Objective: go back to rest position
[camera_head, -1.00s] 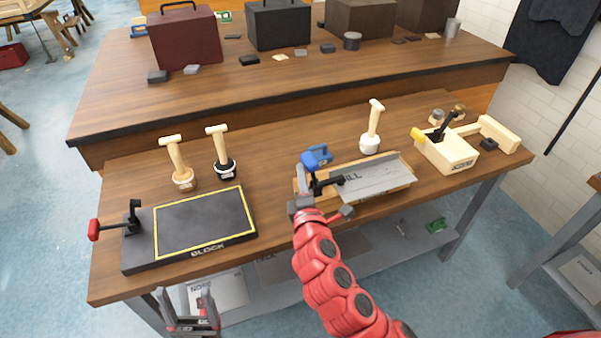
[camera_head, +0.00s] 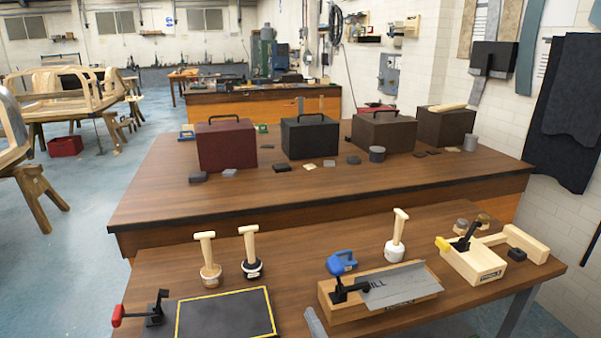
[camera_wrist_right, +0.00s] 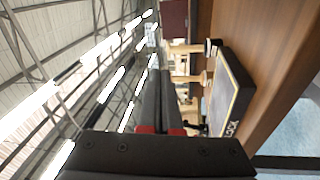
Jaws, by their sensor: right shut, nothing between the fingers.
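My right gripper shows in the head view only as a grey tip (camera_head: 315,323) at the bottom edge, just in front of the wooden block with the metal sheet (camera_head: 398,287). In the right wrist view its dark fingers (camera_wrist_right: 160,98) are together and empty, pointing sideways past the bench, with the roof beyond. My left gripper is not in view. The black board with a yellow outline (camera_head: 225,315) and a red-handled clamp (camera_head: 137,310) lies at the left of the near bench.
A wooden box with a yellow-handled clamp (camera_head: 470,258) is at the right. A second bench (camera_head: 330,185) behind carries several dark cases.

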